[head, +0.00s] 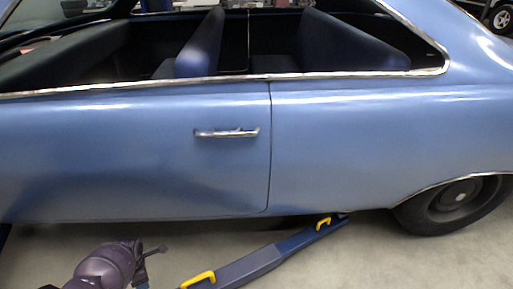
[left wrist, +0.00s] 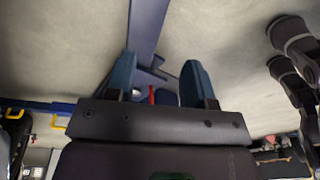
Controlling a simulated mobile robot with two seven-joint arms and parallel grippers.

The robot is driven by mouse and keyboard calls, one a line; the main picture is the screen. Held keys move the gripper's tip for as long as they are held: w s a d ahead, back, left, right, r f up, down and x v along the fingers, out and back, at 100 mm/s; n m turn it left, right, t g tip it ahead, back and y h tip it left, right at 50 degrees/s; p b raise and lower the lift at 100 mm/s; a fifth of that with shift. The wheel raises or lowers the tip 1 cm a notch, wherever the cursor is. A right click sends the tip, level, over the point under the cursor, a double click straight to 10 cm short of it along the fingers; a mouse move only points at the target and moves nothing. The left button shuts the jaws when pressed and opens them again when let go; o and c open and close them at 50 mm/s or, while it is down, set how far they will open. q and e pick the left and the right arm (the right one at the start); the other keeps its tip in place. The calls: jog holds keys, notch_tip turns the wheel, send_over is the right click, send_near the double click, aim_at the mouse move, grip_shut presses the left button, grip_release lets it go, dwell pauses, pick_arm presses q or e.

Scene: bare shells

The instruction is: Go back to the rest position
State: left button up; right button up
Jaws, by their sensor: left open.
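My left gripper shows in the left wrist view (left wrist: 158,78), with its two blue fingers apart and nothing held between them. In the head view, part of my left arm shows at the bottom left, low in front of the blue car (head: 130,165) and apart from its side. My right gripper is in neither view. Dark jointed arm links show at the right edge of the left wrist view, with no gripper visible on them.
The car's side fills the head view, with a chrome door handle (head: 227,132) and a rear wheel (head: 455,200). A blue lift arm (head: 255,262) with yellow handles (head: 198,279) reaches under the car. The grey floor (head: 385,262) is bare at the lower right.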

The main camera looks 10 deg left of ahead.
pick_arm(q)
jog(key=w+a+r+y, duration=0.1)
jog(key=a+r, duration=0.4)
jog(key=a, duration=0.5)
jog(key=s+d+m+t+y, duration=0.15)
jog(key=s+m+t, duration=0.25)
jog(key=s+m, duration=0.75)
jog(key=s+d+r+m+t+h, duration=0.2)
jog(key=s+d+r+m+t, duration=0.1)
jog(key=s+d+r+m, duration=0.7)
jog(key=s+d+r+m+t+h, duration=0.2)
jog(key=s+d+r+m+t, duration=0.1)
jog(key=s+d+r+m, duration=0.8)
jog(key=shift+w+d+f+n+t, duration=0.8)
jog(key=shift+w+d+n, duration=1.1)
jog(key=shift+d, duration=1.6)
notch_tip(320, 180, up, 10)
jog(key=n+y+p, duration=0.1)
jog(key=p, duration=1.2)
jog(key=shift+a+t, duration=0.3)
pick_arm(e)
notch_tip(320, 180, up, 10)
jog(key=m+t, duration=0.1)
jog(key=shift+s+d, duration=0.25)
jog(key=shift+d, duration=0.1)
